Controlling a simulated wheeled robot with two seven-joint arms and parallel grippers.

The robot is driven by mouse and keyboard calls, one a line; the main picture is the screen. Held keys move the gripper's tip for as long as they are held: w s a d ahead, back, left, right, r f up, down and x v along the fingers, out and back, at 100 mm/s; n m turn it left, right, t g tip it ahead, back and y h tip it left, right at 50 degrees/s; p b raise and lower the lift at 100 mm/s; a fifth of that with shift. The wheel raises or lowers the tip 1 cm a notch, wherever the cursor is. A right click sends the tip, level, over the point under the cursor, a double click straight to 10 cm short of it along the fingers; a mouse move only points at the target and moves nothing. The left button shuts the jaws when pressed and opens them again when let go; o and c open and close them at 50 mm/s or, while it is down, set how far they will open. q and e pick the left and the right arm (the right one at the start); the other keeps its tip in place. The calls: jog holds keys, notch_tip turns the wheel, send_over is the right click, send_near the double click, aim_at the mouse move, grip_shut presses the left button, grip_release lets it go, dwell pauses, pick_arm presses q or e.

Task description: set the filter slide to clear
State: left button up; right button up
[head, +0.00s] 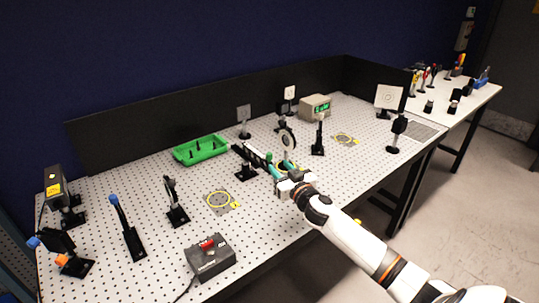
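The filter slide (250,154) looks like a dark bar with pale sections, running slantwise on a black post mount near the middle of the table. My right gripper (276,167) has teal fingers and is at the slide's near right end, just in front of a round dark-ringed optic (287,140). A small green spot shows by the fingertips. Whether the fingers touch or grip the slide is too small to tell. Which slide position is in line cannot be made out. My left gripper is out of view.
A green tray (201,150) stands behind left of the slide. A post-mounted part (318,136) stands close to the right, with a meter box (315,107) behind. A black control box (210,258) with a red switch is at the front. Yellow ring marks (222,200) lie on open table.

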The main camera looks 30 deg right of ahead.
aim_at(271, 158)
jog(key=w, duration=0.5)
jog(key=w+d, duration=0.1)
jog(key=w, duration=0.2)
jog(key=shift+f, duration=0.1)
grip_shut()
